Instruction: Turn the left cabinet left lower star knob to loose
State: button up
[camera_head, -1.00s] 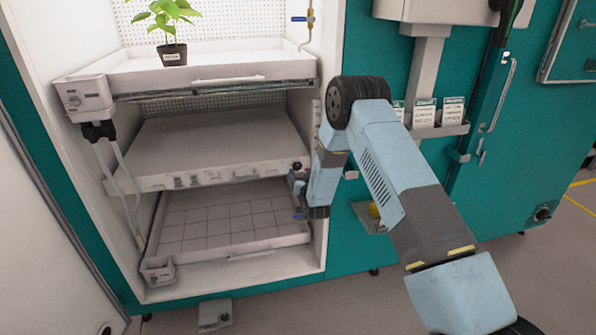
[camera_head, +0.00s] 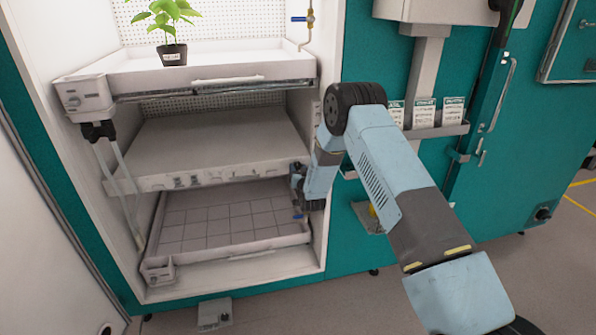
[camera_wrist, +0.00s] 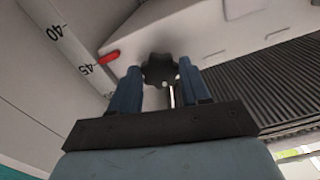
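In the wrist view a black star knob (camera_wrist: 160,70) is mounted on a pale tray end, beside a red pointer (camera_wrist: 109,56) at a scale (camera_wrist: 68,48) marked 40 and 45. My gripper (camera_wrist: 160,78) is open, with one blue finger on each side of the knob in the picture. Small gaps show between knob and fingers, and I cannot tell how deep the fingertips reach. In the head view my gripper (camera_head: 298,180) is at the right front corner of the middle shelf (camera_head: 220,175) in the left cabinet, covering the knob there.
A potted plant (camera_head: 172,52) stands on the upper tray (camera_head: 215,72). The lower tray (camera_head: 232,258) lies below my gripper. The cabinet's right side wall (camera_head: 318,240) is close to my wrist. A teal cabinet front with a label rack (camera_head: 437,131) is to the right.

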jog(key=c, duration=0.4)
jog(key=shift+a, duration=0.1)
jog(key=shift+c, duration=0.5)
jog(key=shift+n, duration=0.4)
jog(key=n, duration=0.6)
jog(key=shift+n, duration=0.3)
jog(key=n, duration=1)
jog(key=shift+s+f, duration=0.1)
jog(key=shift+f, duration=0.05)
jog(key=shift+a+n, duration=0.1)
jog(key=shift+n, duration=0.3)
